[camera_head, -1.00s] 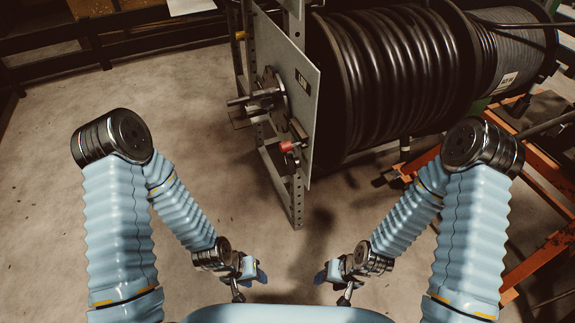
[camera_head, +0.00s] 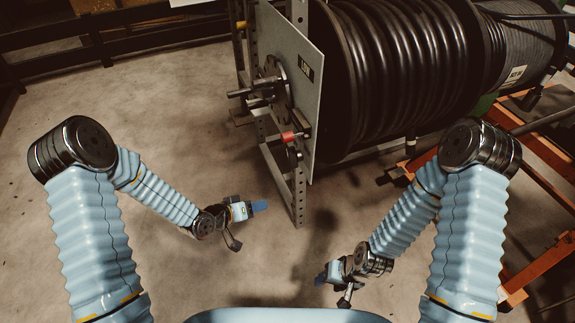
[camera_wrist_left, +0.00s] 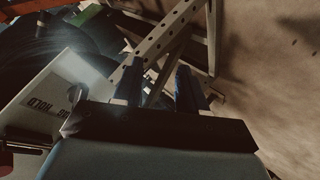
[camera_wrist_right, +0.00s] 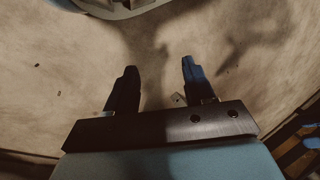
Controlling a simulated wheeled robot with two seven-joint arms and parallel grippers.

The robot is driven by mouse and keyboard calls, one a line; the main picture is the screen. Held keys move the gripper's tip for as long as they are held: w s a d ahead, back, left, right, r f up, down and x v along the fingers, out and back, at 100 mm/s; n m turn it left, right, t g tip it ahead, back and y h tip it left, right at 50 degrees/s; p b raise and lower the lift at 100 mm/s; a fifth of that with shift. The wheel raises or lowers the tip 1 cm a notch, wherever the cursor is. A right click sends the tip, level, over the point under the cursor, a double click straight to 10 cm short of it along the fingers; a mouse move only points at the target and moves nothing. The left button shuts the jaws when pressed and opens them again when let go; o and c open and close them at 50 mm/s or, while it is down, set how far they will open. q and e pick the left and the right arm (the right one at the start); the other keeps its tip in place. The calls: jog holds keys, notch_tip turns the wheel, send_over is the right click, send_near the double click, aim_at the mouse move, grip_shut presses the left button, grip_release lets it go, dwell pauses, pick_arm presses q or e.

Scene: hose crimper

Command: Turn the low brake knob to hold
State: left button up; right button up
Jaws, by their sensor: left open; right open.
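The red-marked knob (camera_head: 288,136) sticks out from the lower part of a grey upright panel (camera_head: 310,110) on the reel stand, with a small dark label above it. Its exact turn is too small to tell. My left gripper (camera_head: 258,206) is open and empty, below and left of the knob, apart from it. In the left wrist view, the open fingers (camera_wrist_left: 160,82) point at the perforated post, and the panel (camera_wrist_left: 45,95) with lettering that seems to read HOLD lies at the left. My right gripper (camera_head: 322,279) is open and empty, low over the floor; its fingers (camera_wrist_right: 158,75) also show in the right wrist view.
A shaft hub with rods (camera_head: 262,88) juts left from the panel above the knob. A perforated steel post (camera_head: 298,195) stands below it. A large reel of black hose (camera_head: 400,70) is behind. An orange frame (camera_head: 545,255) is at right. The floor at left is clear.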

pick_arm(q)
jog(key=w+a+r+m+t+h+b, duration=0.2)
jog(key=w+r+m+h+b, duration=0.1)
jog(key=w+r+h, duration=0.25)
jog(key=m+g+h+b, duration=0.1)
jog(key=m+g+h, duration=0.2)
jog(key=m, duration=0.2)
send_near(295, 157)
jog(key=x, duration=0.7)
jog(key=shift+w+d, duration=0.25)
jog(key=shift+w, duration=0.3)
pick_arm(e)
notch_tip(295, 157, down, 6)
jog(key=d, duration=0.1)
jog(key=shift+w, duration=0.25)
pick_arm(q)
jog(key=shift+f, duration=0.1)
pick_arm(e)
jog(key=shift+d, duration=0.1)
pick_arm(q)
jog(key=c, duration=0.7)
jog(key=shift+b, duration=0.3)
jog(key=shift+f, duration=0.1)
pick_arm(e)
jog(key=shift+f, duration=0.15)
